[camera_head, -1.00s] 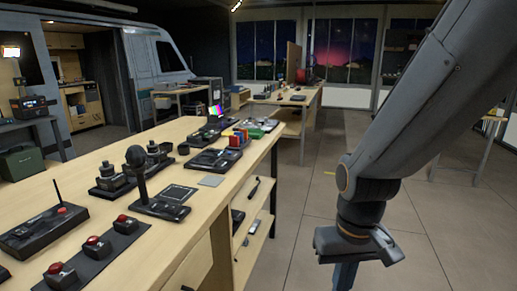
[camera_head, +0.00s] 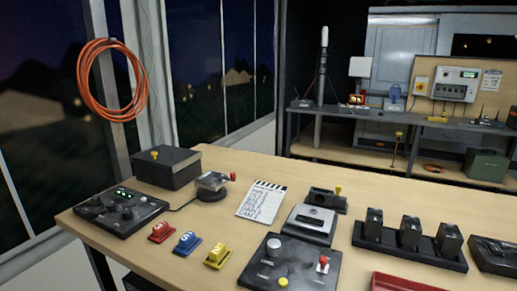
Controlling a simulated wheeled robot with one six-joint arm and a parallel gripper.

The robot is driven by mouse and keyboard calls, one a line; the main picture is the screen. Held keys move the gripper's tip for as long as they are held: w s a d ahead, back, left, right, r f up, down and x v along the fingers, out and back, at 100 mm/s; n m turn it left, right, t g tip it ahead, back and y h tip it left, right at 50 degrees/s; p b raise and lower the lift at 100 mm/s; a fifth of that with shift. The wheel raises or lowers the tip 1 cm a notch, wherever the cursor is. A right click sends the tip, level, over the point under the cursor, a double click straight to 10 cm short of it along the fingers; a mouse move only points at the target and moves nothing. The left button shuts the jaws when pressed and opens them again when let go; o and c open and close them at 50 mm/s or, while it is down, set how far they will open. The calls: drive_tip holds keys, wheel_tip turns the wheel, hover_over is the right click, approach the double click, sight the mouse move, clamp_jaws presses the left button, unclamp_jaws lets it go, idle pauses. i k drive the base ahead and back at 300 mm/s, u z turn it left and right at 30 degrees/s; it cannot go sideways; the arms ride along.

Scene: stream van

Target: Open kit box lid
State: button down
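A dark lidded box (camera_head: 167,168) with a small yellow knob on top stands at the back left of the wooden table; it looks like the kit box, and its lid appears shut. No label on it can be read. A green case (camera_head: 487,166) with a handle sits on the lower shelf of the far bench, also closed. My gripper is not in view.
On the table (camera_head: 225,168) are a control panel (camera_head: 120,212), a clapperboard sheet (camera_head: 262,201), red, blue and yellow numbered blocks, a joystick panel (camera_head: 285,265) and a battery rack (camera_head: 409,240). An orange cable coil (camera_head: 111,80) hangs behind the left end.

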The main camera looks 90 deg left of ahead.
sight(165, 156)
drive_tip(key=u, duration=4.15)
drive_tip(key=k, duration=0.5)
drive_tip(key=u, duration=1.25)
drive_tip(key=i, duration=1.25)
drive_tip(key=z, duration=0.85)
drive_tip(key=i, duration=0.7)
drive_tip(key=z, duration=0.85)
